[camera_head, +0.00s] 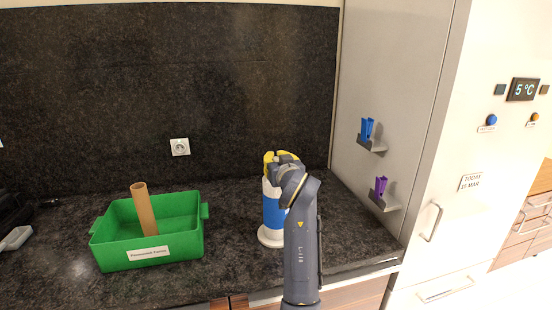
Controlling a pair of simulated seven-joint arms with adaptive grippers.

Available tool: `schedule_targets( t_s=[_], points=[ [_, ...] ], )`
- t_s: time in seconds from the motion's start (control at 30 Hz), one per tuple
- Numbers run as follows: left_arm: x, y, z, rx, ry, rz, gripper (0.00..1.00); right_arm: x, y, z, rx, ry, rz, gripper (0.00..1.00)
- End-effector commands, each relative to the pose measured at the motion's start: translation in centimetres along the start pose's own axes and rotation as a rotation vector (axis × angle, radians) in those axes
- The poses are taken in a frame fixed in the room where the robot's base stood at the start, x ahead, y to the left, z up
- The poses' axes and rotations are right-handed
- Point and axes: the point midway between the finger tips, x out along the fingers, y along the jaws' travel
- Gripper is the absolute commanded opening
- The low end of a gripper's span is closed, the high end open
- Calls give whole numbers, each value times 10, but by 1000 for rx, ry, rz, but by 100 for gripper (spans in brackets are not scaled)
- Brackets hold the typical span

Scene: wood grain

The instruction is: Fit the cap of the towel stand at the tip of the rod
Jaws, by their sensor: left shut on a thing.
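The towel stand (267,238) stands upright on the dark counter, with a white round base and a blue and white towel roll (273,212) on it. My left gripper (274,163) is over the top of the roll, with my arm passing in front of the stand's right side. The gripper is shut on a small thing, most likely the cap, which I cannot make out. Yellow parts show at the gripper's far end. The rod's tip is hidden behind the gripper, so I cannot tell whether cap and rod touch. My right gripper is not in view.
A green box (184,247) with a cardboard tube (145,212) leaning in it stands to the left. A cabinet wall at the right carries a blue clip (367,129) and a purple clip (380,188) on small shelves. Counter is clear between box and stand.

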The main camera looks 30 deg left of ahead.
Motion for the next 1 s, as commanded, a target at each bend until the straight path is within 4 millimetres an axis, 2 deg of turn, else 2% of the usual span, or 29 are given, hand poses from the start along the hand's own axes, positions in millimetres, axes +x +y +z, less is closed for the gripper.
schedule_targets(
  t_s=[0.73,0.77,0.8,0.93,1.0],
  points=[
    [1,0,13,1,-2,0,0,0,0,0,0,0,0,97],
    [1,0,14,1,-3,0,13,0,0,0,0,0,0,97],
    [1,0,14,1,-3,0,17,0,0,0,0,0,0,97],
    [1,0,13,1,-2,0,32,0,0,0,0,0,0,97],
    [1,0,13,1,-2,0,35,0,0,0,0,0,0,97]
  ],
)
